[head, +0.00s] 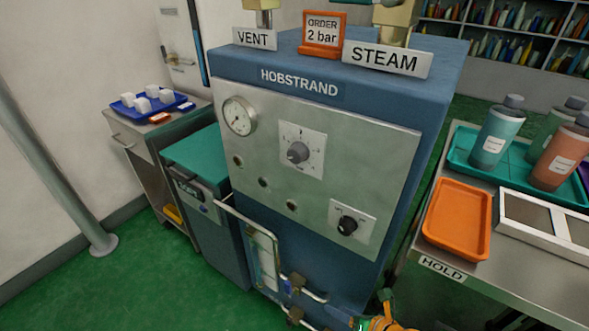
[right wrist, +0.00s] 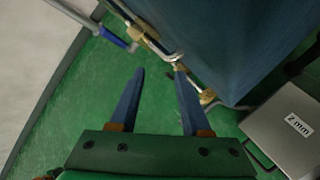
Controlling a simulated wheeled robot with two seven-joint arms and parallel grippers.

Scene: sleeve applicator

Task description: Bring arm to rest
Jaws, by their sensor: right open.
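My right gripper (right wrist: 160,75) is open and empty in the right wrist view, its two blue fingers apart over the green floor. Brass fittings and bent metal pipe (right wrist: 150,38) at the foot of the blue machine lie just beyond the fingertips. In the head view, only a small orange and green part of my right arm or gripper (head: 384,320) shows at the bottom edge, in front of the machine's lower right. My left gripper is in neither view.
The blue HOBSTRAND machine (head: 228,190) fills the middle, with a gauge, knobs and a front sight-glass pipe (head: 262,262). At right, a steel table (head: 480,285) holds an orange tray (head: 458,220) and several bottles. At left, a cabinet holds a blue tray (head: 178,105). Green floor (head: 130,290) is clear at lower left.

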